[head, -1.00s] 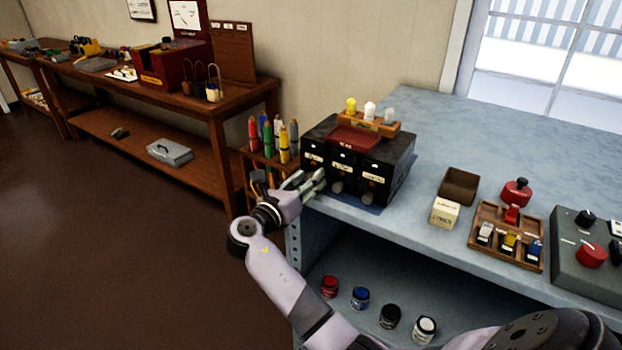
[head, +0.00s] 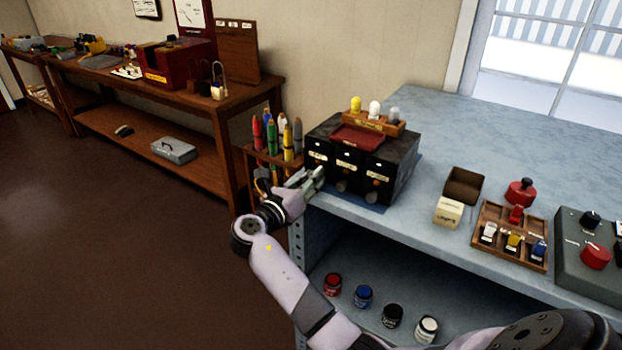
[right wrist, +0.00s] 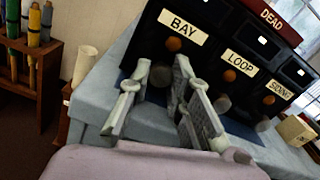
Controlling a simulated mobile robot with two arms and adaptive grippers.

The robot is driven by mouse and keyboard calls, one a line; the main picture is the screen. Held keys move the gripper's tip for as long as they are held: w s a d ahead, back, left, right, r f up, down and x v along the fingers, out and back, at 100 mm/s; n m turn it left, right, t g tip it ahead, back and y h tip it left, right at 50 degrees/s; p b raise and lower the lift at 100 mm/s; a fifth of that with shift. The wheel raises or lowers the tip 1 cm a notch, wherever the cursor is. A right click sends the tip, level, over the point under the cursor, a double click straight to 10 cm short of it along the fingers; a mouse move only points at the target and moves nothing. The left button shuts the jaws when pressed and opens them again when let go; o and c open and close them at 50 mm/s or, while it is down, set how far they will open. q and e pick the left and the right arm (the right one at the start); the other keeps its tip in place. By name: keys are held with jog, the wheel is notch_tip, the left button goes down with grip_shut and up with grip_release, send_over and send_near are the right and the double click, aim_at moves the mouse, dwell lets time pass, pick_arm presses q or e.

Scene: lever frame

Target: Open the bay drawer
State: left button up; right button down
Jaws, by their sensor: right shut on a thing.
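A black cabinet (head: 400,165) stands on the blue-grey bench top. It has three drawers side by side, labelled BAY, LOOP and a third. The bay drawer (head: 317,156) is the left one and looks flush with the others. In the right wrist view, the bay drawer (right wrist: 150,38) has an orange knob (right wrist: 173,44) under its label and a grey knob (right wrist: 160,76) lower down. My right gripper (head: 316,176) is at its front. In the right wrist view, its fingers (right wrist: 161,72) are either side of the grey knob, shut on it. My left gripper is not seen.
A rack of coloured markers (head: 270,155) stands close left of the gripper. A red tray (head: 357,138) and a lamp block (head: 375,121) sit on the cabinet. A brown box (head: 464,186) and a switch tray (head: 508,237) are to the right. Several jars (head: 363,296) stand below.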

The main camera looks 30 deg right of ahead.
jog(key=shift+a+r, duration=0.1)
jog(key=shift+a, duration=0.1)
jog(key=p+v, duration=0.5)
jog(key=v, duration=0.3)
jog(key=shift+s+d, duration=0.1)
jog(key=c, duration=1.5)
grip_release()
jog(key=shift+o, duration=0.2)
